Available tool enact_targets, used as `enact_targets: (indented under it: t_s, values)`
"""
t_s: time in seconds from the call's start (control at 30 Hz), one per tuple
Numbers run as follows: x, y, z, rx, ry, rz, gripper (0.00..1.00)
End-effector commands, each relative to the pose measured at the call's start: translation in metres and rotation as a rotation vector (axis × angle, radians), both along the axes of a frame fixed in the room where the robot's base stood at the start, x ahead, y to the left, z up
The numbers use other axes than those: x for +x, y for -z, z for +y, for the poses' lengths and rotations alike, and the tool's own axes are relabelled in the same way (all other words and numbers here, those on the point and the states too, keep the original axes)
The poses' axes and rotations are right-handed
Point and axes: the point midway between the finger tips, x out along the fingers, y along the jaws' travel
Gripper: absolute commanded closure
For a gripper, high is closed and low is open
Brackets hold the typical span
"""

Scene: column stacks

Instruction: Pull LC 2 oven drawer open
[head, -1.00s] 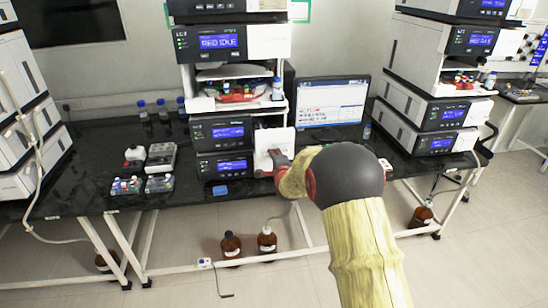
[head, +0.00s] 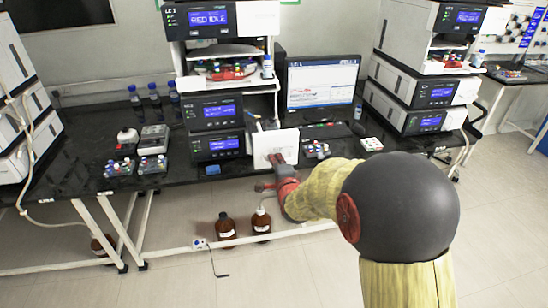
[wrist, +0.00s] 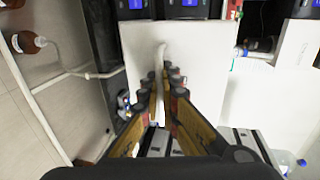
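The white oven drawer front (head: 262,148) stands out from the right side of the middle instrument stack (head: 217,147), past the front of the lower units. Behind its top edge part of the drawer's inside shows. The small label on the stack is hard to read for certain. My gripper (head: 277,160) is at the drawer front. In the wrist view the white panel (wrist: 205,60) fills the middle, with a thin upright white handle (wrist: 160,56). The two fingers of my gripper (wrist: 167,84) close in on both sides of this handle; the fingertips partly hide it.
A monitor (head: 322,84) and keyboard stand right of the drawer, with vial racks nearby. Another instrument stack (head: 425,95) is further right. Brown bottles (head: 226,227) stand on the floor below the bench, near its white frame rail (head: 180,249).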

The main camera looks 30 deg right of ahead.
Motion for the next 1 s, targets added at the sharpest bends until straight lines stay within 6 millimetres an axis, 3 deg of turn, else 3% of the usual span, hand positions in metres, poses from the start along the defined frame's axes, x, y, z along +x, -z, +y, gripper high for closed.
enact_targets:
  t_s: [0.4,0.43,0.57,1.0]
  values:
    - [-0.002,0.0003,0.0005,0.0,0.0,0.001,1.0]
    - [-0.002,0.0003,0.0005,0.0,0.0,0.001,0.95]
    - [-0.0019,0.0001,0.0005,0.0,0.0,0.0,0.88]
    - [-0.0112,-0.0029,0.0032,0.0,0.0,-0.001,0.88]
